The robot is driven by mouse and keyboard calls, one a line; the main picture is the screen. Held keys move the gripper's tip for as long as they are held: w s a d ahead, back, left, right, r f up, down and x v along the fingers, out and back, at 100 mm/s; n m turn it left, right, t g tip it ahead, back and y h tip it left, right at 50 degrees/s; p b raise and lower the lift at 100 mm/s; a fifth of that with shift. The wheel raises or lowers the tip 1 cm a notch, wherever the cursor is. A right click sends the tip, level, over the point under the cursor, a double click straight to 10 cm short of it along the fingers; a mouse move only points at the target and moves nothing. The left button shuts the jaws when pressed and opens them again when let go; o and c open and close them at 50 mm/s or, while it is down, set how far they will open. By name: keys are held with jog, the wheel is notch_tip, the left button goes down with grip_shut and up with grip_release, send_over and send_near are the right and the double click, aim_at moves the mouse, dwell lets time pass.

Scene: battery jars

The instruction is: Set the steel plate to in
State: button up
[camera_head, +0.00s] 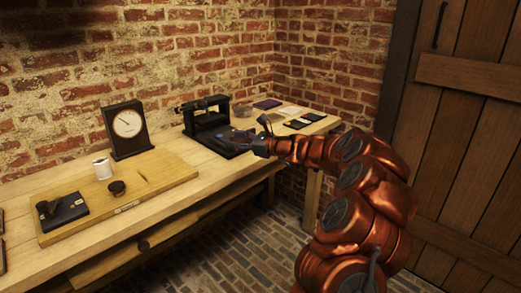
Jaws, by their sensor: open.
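A black device (208,117) with a horizontal bar on top stands at the back of the bench. A dark flat plate or base (226,146) extends from its front; I cannot tell whether this is the steel plate or how far in it sits. My gripper (260,138) is open at the right end of this flat part, reaching in from the right. Its fingers partly hide what lies there. Whether they touch it is too small to tell.
The wooden bench (190,157) runs along the brick wall. Dark cases (297,124) and papers lie right.

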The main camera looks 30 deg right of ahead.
jog(key=d+f+m+t+h+b, duration=0.1)
jog(key=d+f+m+h, duration=0.15)
jog(key=d, duration=0.55)
jog(key=d+f+m+t+h+b, duration=0.15)
jog(key=d+f+m, duration=0.25)
jog(key=d, duration=0.4)
jog(key=shift+h, duration=0.4)
jog(key=shift+x, duration=4.1)
jog(key=shift+a, duration=0.1)
grip_shut()
